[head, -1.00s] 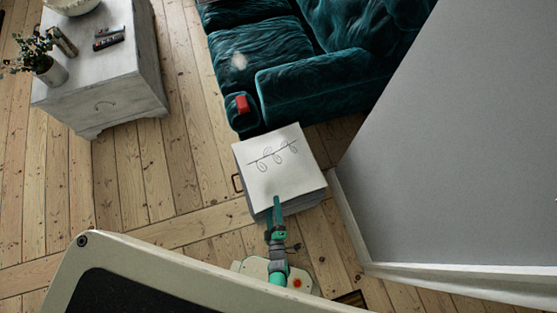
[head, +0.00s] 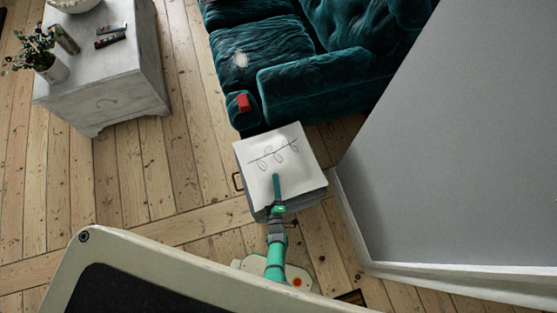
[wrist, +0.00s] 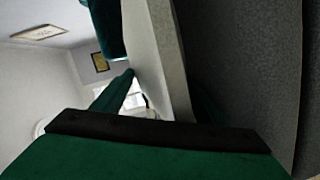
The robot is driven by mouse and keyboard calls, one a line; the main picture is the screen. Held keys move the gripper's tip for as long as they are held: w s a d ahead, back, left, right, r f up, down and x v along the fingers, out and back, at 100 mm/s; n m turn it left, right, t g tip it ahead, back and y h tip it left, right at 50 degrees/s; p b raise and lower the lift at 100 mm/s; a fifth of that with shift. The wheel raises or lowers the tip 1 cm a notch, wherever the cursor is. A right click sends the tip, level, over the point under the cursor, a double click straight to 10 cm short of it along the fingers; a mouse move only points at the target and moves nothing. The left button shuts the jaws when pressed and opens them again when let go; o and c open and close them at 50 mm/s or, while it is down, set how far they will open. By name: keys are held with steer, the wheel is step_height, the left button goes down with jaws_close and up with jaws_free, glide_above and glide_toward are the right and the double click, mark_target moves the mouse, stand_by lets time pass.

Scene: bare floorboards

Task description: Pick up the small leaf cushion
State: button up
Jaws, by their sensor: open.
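The leaf cushion (head: 255,165) is white and square with a dark leaf-sprig drawing. In the head view it lies on a dark grey block-like support (head: 312,201) beside the sofa arm. My green gripper (head: 277,191) is at the cushion's near edge, with one finger seen over the white top. The other finger is hidden from the head view. In the wrist view a pale slab (wrist: 148,50), which appears to be the cushion's edge, stands between green gripper parts and a dark grey textured surface (wrist: 240,70). I cannot tell whether the fingers touch it.
A dark teal sofa (head: 320,85) with a red object (head: 244,103) on its arm is behind the cushion. A grey wall (head: 450,150) rises at the right. A whitish cabinet (head: 105,95) with a plant stands at upper left. Floorboards between are clear.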

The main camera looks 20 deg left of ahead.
steer(key=shift+w+a, duration=0.1)
steer(key=shift+w, duration=0.35)
steer(key=c, duration=1.2)
